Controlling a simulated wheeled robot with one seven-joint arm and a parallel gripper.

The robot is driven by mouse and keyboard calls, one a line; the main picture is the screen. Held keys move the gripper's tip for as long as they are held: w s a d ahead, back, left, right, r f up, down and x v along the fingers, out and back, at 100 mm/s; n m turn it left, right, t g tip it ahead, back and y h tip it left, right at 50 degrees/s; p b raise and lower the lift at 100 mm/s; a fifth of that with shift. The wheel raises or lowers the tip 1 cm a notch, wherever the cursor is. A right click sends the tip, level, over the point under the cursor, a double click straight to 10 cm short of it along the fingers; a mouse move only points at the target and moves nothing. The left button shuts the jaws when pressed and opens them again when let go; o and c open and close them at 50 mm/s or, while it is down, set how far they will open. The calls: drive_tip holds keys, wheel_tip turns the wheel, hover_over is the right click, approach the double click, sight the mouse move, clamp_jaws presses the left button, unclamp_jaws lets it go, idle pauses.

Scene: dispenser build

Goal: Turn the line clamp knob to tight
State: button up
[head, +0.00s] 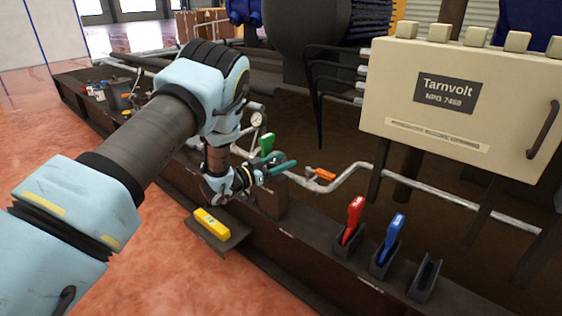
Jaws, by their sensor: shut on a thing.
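My gripper (284,168) is at the end of my arm, low over the dark machine frame near the middle of the head view. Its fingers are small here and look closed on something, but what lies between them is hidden. A green piece (266,143) stands up just above and behind the fingers; I cannot tell whether it touches them. I cannot make out the line clamp knob or its setting; my wrist covers part of this area.
A yellow block (211,224) lies on a dark plate below my wrist. An orange lever (324,174) sits on the pale pipe (352,170). Red (353,217) and blue (393,234) handles stand in holders beside an empty holder (425,280). A beige Tarnvolt cabinet (400,125) stands at right.

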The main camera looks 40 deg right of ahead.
sight(268, 167)
idle(0.4)
drive_tip(key=o, duration=1.4)
drive_tip(key=a+p, duration=0.1)
drive_tip(key=a, duration=0.9)
drive_tip(key=shift+a, duration=0.4)
drive_tip(key=shift+w, duration=0.1)
